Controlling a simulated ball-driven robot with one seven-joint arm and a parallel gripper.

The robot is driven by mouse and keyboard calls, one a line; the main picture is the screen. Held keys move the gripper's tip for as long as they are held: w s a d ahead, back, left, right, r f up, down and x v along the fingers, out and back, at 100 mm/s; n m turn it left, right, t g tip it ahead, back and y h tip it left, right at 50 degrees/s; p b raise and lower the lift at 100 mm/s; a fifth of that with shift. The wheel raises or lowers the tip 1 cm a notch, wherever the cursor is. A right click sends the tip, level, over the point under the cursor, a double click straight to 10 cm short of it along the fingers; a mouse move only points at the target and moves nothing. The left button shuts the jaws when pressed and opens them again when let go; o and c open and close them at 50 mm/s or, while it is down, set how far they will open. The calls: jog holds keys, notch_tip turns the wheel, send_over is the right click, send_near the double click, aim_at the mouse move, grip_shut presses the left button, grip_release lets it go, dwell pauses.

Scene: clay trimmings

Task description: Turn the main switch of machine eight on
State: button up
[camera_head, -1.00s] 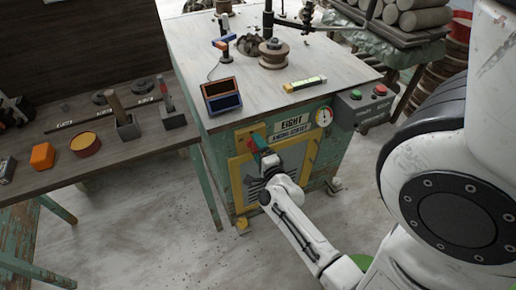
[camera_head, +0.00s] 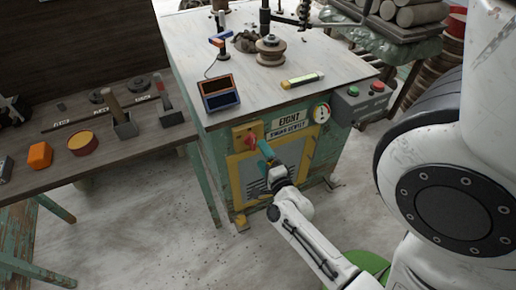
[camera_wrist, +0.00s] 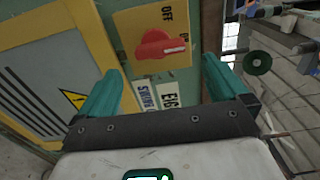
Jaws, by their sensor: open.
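The main switch is a red rotary knob (camera_wrist: 155,45) on a yellow plate (camera_wrist: 128,22); it also shows in the head view (camera_head: 249,138). In the wrist view the word OFF stands above the knob. The knob's white-marked end points right, towards small lettering that I cannot read surely. The green machine (camera_head: 217,165) bears an EIGHT sign (camera_head: 289,119) right of the switch. My gripper (camera_wrist: 161,68) is open and empty, its two teal fingers apart from the knob. In the head view my gripper (camera_head: 266,151) is just below and right of the knob.
A louvred grey panel with a yellow frame (camera_head: 233,180) lies below the switch. A gauge (camera_head: 321,113) and a control box with green and red buttons (camera_head: 361,100) are to the right. A workbench (camera_head: 110,150) with tools stands left.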

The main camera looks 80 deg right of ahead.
jog(key=v, duration=0.5)
dwell(0.5)
